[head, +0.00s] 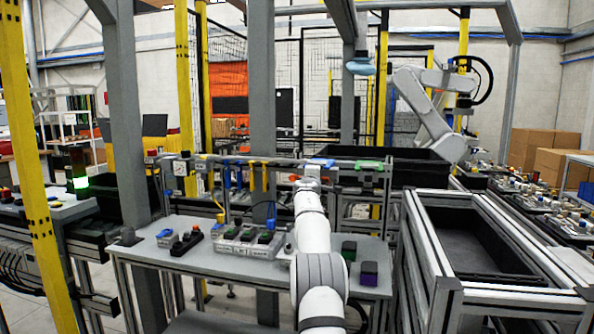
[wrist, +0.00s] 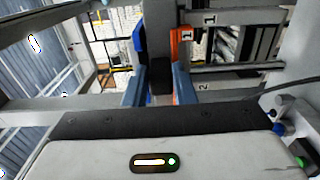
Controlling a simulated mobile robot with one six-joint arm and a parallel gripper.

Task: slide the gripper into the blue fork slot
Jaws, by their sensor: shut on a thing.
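My gripper (wrist: 159,80) shows in the wrist view with its two blue-grey fingers shut on a dark block (wrist: 160,74). In the head view the end of my arm reaches the rack, and the fingers and block are hidden behind it. A blue piece (wrist: 139,38) stands just beyond the left finger in the wrist view, and an orange piece (wrist: 179,48) beyond the right finger. The dark block lies between their near ends; I cannot tell if it touches them. In the head view a blue piece (head: 318,162) sits on top of the rack rail. The slot opening itself is not clear.
The rack rail (head: 270,159) also carries a green piece (head: 368,165) and hanging blue and yellow items. A framed dark bin (head: 475,240) stands at right.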

